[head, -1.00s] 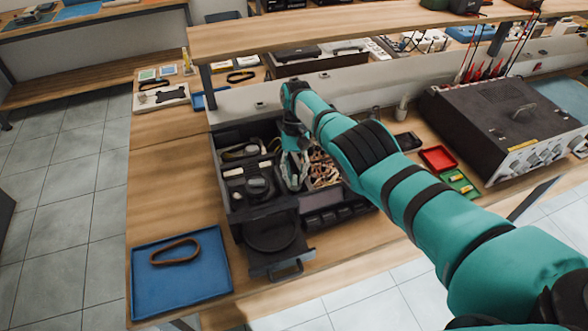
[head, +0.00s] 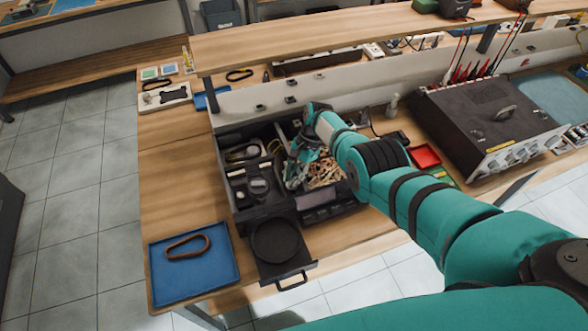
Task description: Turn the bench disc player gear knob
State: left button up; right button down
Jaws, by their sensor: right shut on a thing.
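The disc player (head: 227,190) is an open black box on the wooden bench, its inner parts exposed. A black drawer tray (head: 275,242) with a round platter sticks out of its front, ending in a bar handle (head: 292,281). My right gripper (head: 293,181) reaches down into the middle of the box, shut, beside the pale circuit boards and wires (head: 322,173). It appears shut on the gear knob, but the fingers and knob are too small and covered to make out clearly. My left gripper is not in view.
A blue tray (head: 215,275) with a brown belt loop (head: 187,246) lies left of the player. A black instrument (head: 485,120), a red tray (head: 425,156) and a green tray (head: 445,176) stand to the right. A shelf (head: 330,35) overhangs behind.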

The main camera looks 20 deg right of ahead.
jog(key=shift+s+f+m+p, duration=0.15)
jog(key=shift+s+m+p, duration=0.1)
jog(key=shift+m+p, duration=0.35)
jog(key=c, duration=1.3)
grip_release()
jog(key=shift+w, duration=0.1)
jog(key=shift+w, duration=0.1)
jog(key=shift+w+d+r, duration=0.1)
jog(key=shift+d+r, duration=0.05)
jog(key=shift+r, duration=0.4)
jog(key=v, duration=1.1)
jog(key=shift+s+d, duration=0.2)
jog(key=shift+s, duration=0.1)
jog(key=shift+f, duration=0.1)
